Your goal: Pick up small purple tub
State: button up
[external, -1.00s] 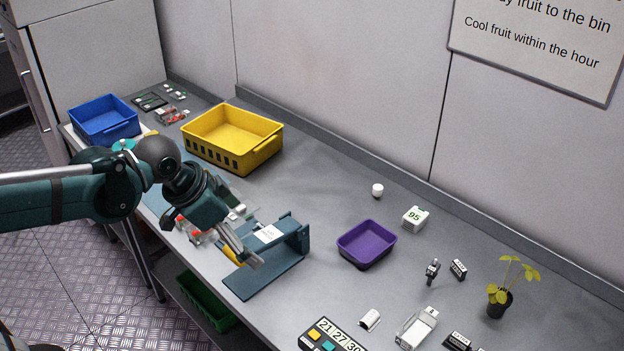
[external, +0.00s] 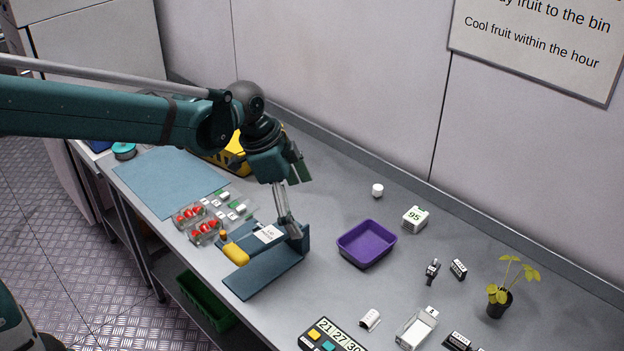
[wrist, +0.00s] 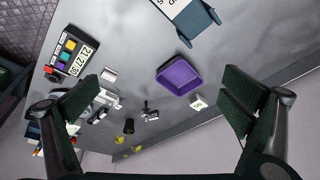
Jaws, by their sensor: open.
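The small purple tub (external: 367,243) is an open, empty rectangular tray resting upright on the grey bench, right of the blue stand. It also shows in the wrist view (wrist: 179,77), between the two fingers and beyond them. My gripper (external: 291,232) is above the bench by the blue stand's upright, to the left of the tub and apart from it. In the wrist view my gripper (wrist: 165,92) has its fingers wide apart with nothing between them.
The blue stand (external: 265,272) is close to my gripper. Punnets of red fruit (external: 190,215) and a blue mat (external: 165,180) lie left. A potted plant (external: 499,302) stands right.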

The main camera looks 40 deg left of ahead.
jog(key=w+d+f+m+g+h+p, duration=0.1)
jog(key=w+d+f+m+g+p, duration=0.2)
jog(key=w, duration=0.8)
jog(key=m+h+p, duration=0.1)
jog(key=m+p, duration=0.2)
jog(key=m, duration=0.3)
send_near(370, 252)
jog(key=shift+w+a+r+g, duration=0.35)
jog(key=shift+a+r, duration=0.25)
jog(key=shift+r, duration=0.1)
jog(key=shift+x, duration=1.3)
jog(key=shift+d, duration=0.1)
jog(key=shift+x, duration=1.9)
jog(key=shift+d+f, duration=0.4)
jog(key=shift+f, duration=0.15)
